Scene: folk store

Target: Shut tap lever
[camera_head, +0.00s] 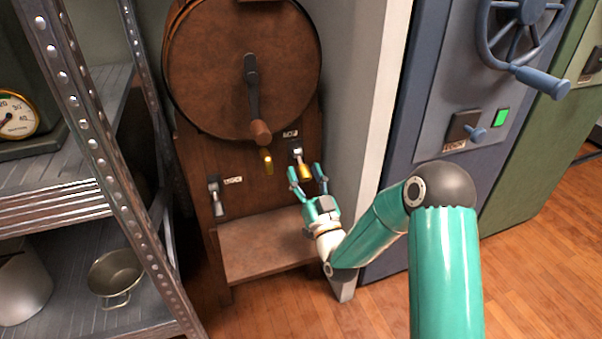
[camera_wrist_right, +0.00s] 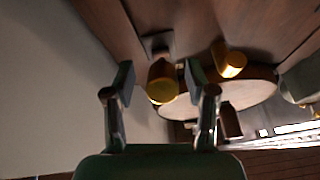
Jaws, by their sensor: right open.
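A small lever with a yellow end (camera_head: 304,171) sits on the right of the brown wooden stand, below a small label too small to read. My right gripper (camera_head: 305,174) is open just in front of and below it. In the right wrist view, a yellow lever end (camera_wrist_right: 162,84) shows between the two spread fingers; I cannot tell whether either touches it. A brass spout (camera_head: 267,161) is left of the lever and also shows in the wrist view (camera_wrist_right: 231,63). Another lever with a pale handle (camera_head: 217,203) hangs on the stand's left. My left gripper is out of view.
A round wooden drum (camera_head: 215,75) with a crank (camera_head: 254,95) is above the levers. A wooden ledge (camera_head: 262,243) juts out below. A metal shelf (camera_head: 65,200) stands left; a pale wall edge (camera_head: 372,120) and a blue door with a wheel (camera_head: 440,90) stand right.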

